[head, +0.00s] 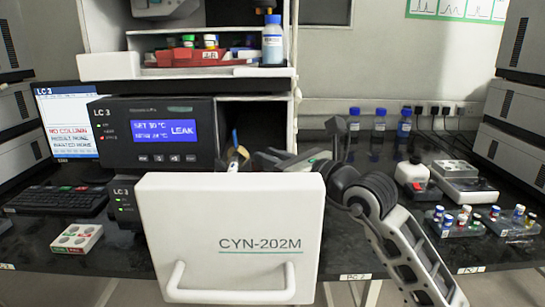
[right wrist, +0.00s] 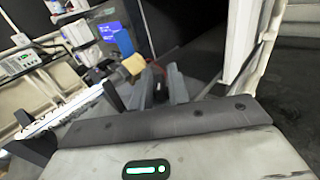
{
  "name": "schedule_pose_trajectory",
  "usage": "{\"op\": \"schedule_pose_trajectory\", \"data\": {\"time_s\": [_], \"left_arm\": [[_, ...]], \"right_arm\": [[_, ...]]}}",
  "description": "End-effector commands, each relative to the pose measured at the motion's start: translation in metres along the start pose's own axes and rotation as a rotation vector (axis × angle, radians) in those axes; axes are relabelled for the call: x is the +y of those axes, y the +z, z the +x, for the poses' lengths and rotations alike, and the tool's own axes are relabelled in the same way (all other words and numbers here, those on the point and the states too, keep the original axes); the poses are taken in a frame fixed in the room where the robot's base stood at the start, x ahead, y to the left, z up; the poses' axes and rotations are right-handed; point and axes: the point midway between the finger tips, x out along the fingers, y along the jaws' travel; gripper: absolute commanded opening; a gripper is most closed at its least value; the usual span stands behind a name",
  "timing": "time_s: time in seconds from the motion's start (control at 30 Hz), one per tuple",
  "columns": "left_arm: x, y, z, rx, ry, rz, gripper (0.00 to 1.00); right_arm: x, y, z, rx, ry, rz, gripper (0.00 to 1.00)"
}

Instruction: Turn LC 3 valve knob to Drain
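The LC 3 stack stands at left centre in the head view, with a dark LC 3 unit (head: 155,133) whose blue screen reads LEAK. A white panel marked CYN-202M (head: 240,225), with a handle, stands in front of the lower unit (head: 124,203). My right gripper (head: 268,158) reaches in from the right, just behind the panel's top edge. In the right wrist view its two grey fingers (right wrist: 163,86) are apart. A small dark item with a red spot shows between them; I cannot tell whether it is the valve knob. No Drain marking is readable. My left gripper is not in view.
A shelf above holds a red tray (head: 185,56) and a blue-capped bottle (head: 272,40). A monitor (head: 66,125) and keyboard (head: 57,200) stand at left. Blue-capped bottles (head: 379,125), a white device (head: 411,172) and vial racks (head: 453,222) occupy the right bench.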

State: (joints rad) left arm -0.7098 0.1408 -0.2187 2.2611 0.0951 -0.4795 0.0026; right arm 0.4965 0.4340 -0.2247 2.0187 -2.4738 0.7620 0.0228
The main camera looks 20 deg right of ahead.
Motion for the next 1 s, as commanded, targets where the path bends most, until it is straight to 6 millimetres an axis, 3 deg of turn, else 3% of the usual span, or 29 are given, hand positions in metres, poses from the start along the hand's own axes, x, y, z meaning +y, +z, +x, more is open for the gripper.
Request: {"op": "schedule_pose_trajectory", "data": {"time_s": [0.2, 0.3, 0.67, 1.0], "left_arm": [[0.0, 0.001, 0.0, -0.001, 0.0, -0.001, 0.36], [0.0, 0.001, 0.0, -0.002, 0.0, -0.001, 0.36], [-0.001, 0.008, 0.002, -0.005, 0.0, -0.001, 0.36], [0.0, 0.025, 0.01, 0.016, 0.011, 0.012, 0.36]], "right_arm": [[0.0, 0.0, 0.0, -0.001, 0.0, 0.0, 0.17], [0.0, 0.0, 0.0, -0.001, 0.0, 0.0, 0.0], [-0.001, -0.001, 0.0, -0.001, 0.029, 0.0, 0.0], [-0.003, -0.005, 0.0, -0.002, 0.23, -0.004, 0.0]]}}
